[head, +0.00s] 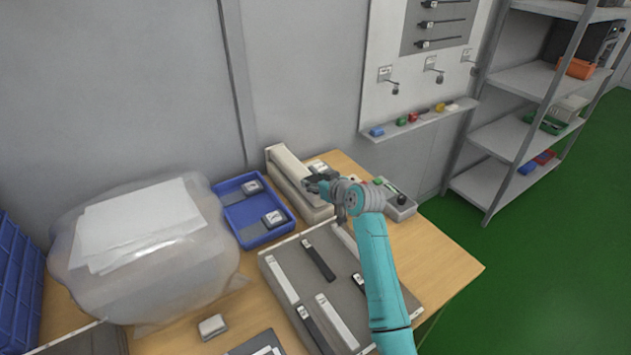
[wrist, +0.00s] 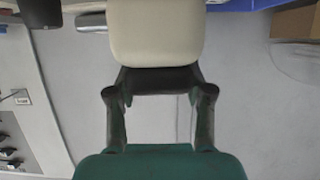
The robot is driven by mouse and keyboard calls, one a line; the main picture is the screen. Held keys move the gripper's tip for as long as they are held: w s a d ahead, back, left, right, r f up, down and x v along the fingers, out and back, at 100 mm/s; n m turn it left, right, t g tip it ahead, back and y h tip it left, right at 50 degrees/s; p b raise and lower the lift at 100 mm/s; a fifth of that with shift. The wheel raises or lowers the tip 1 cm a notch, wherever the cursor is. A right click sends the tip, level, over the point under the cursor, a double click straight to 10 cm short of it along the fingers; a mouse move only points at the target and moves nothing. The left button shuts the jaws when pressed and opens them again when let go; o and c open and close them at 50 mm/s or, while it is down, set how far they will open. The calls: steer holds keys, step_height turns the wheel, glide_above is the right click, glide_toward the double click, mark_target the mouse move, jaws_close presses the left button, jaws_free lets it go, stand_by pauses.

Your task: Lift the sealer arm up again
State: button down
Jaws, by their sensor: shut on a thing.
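The sealer (head: 312,212) stands on the wooden table near the wall. Its long cream sealer arm (head: 289,166) runs along its top toward my gripper. My gripper (head: 316,183) is at the arm's near end, partly hiding it. In the wrist view the cream end of the sealer arm (wrist: 156,32) fills the top middle. A dark handle (wrist: 155,82) below it sits between the two fingertips of my gripper (wrist: 156,76), which are shut on it. How far the sealer arm is raised off its base is hard to tell.
A blue tray (head: 232,194) with small packs is left of the sealer. A grey tray (head: 322,283) with black and white strips lies in front. A small control box (head: 399,208) is at right. A large plastic bag (head: 150,290) with papers fills the table's left.

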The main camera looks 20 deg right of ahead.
steer(key=w+a+r+g+h, duration=0.1)
steer(key=w+r+g, duration=0.3)
steer(key=r, duration=0.6)
steer(key=shift+w+a+r+g+h, duration=0.25)
steer(key=shift+w+r+g+h, duration=0.05)
steer(key=shift+w+r, duration=0.1)
steer(key=shift+c, duration=2.2)
jaws_free()
steer(key=v, duration=1.2)
